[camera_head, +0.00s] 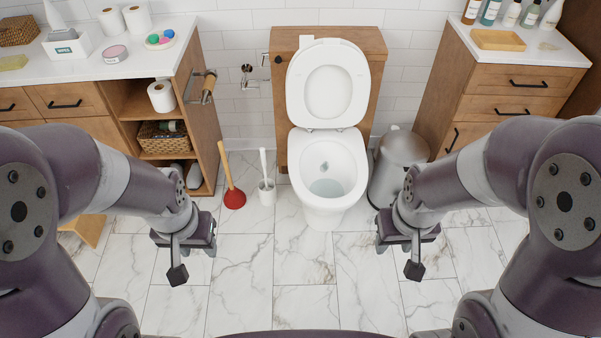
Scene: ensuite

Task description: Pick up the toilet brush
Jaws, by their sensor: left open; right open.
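The toilet brush (264,166) stands upright in its white holder (267,194) on the floor. It is just left of the toilet and right of the plunger, with its white handle pointing up. The brush head is hidden inside the holder. My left gripper (178,274) is open and empty, nearer to me and to the left of the brush. My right gripper (414,269) is open and empty, on the right side, in front of the metal bin. Neither gripper touches the brush.
A red plunger (234,198) with a wooden handle stands close left of the brush. The toilet (328,170) has its lid up. A metal bin (399,160) stands right of it. Wooden cabinets flank both sides. The marble floor (300,290) in front is clear.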

